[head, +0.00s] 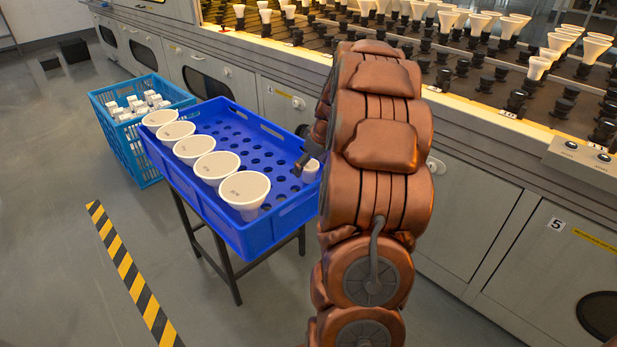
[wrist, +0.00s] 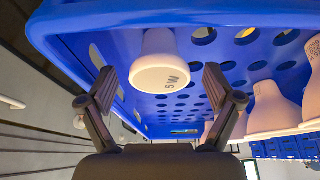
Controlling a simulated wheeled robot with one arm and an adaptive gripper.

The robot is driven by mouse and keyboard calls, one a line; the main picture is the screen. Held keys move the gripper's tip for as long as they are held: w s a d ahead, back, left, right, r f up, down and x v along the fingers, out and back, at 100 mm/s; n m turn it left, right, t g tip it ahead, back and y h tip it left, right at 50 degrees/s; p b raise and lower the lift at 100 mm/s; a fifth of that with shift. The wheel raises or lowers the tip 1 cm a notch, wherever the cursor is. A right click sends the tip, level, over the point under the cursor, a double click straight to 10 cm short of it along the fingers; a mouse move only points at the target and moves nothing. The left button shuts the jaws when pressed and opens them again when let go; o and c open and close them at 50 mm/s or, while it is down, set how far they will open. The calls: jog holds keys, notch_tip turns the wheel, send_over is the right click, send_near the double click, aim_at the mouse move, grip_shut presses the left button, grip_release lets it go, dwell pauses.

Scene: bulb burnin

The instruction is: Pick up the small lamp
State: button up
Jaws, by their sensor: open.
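The small lamp (wrist: 161,72) is white with a rounded wide end marked "5W". In the wrist view it stands in the blue tray (wrist: 75,15), between and just beyond the fingertips of my gripper (wrist: 158,80). The fingers are open, one on each side of the lamp, with a visible gap on both sides. In the head view the small lamp (head: 311,170) shows in part at the tray's right end, beside a dark finger of my gripper (head: 308,157). My arm hides the rest of the gripper there.
Several large white lamps (head: 245,190) stand along the tray's near-left side. The tray rests on a black stand (head: 224,262). A blue crate (head: 130,150) of small white items stands behind left. A rack of lamps and sockets (head: 480,70) runs along the back. Striped floor tape (head: 128,270) lies left.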

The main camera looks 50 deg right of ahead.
jog(key=shift+w+f, duration=0.15)
jog(key=shift+f, duration=0.25)
jog(key=shift+r, duration=0.1)
jog(key=c, duration=1.3)
